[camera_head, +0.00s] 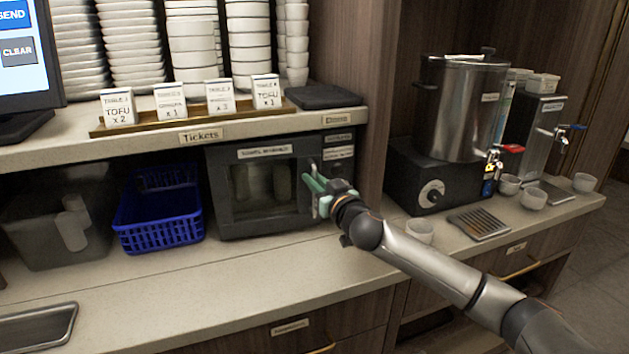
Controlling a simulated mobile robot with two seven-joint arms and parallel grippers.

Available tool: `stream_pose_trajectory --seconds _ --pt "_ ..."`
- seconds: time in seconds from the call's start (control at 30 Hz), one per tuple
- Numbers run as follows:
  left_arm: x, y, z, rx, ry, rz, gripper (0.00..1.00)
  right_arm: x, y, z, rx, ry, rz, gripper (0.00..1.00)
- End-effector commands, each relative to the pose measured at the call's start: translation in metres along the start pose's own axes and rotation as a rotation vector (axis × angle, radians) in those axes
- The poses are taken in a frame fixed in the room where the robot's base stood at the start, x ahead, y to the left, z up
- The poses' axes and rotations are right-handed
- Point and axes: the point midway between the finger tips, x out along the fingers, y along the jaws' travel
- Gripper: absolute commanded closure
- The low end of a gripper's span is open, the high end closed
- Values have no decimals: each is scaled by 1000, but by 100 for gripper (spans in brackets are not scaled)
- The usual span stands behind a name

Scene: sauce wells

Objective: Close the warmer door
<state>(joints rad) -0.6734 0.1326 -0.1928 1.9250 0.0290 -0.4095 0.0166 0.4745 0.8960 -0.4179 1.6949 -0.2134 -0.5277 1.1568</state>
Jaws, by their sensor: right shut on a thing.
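The warmer (228,215) is a dark box under the counter shelf, with a label strip on top. Its door has a glass window (262,192) with pale shapes behind it. The door looks flush with the front or nearly so; I cannot tell whether a small gap is left. My right gripper (314,193), with green fingers, is at the right side of the door and is shut on the door handle (313,167), which its fingers partly hide. My left gripper is not in view.
A blue basket (160,222) and a grey bin (60,225) stand left of the warmer. Ticket cards (196,97) and stacked bowls are on the shelf above. A metal urn (465,108) and small cups stand at right. The counter in front of the warmer is clear.

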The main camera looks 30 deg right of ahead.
Motion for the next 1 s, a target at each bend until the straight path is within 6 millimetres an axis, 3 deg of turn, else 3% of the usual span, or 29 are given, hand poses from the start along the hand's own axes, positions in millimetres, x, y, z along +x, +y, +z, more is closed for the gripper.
stream_pose_trajectory --seconds 0.33,0.6,0.93,0.97,1.0 --pt "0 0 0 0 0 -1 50 1 0 0 0 0 1 100" --pt "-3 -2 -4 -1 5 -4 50 21 7 0 3 -1 2 100" --pt "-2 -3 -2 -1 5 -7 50 23 10 -1 0 1 4 100" --pt "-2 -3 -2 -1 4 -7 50 23 10 -1 0 1 4 82" --pt "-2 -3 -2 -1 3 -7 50 23 10 -1 0 1 4 77"
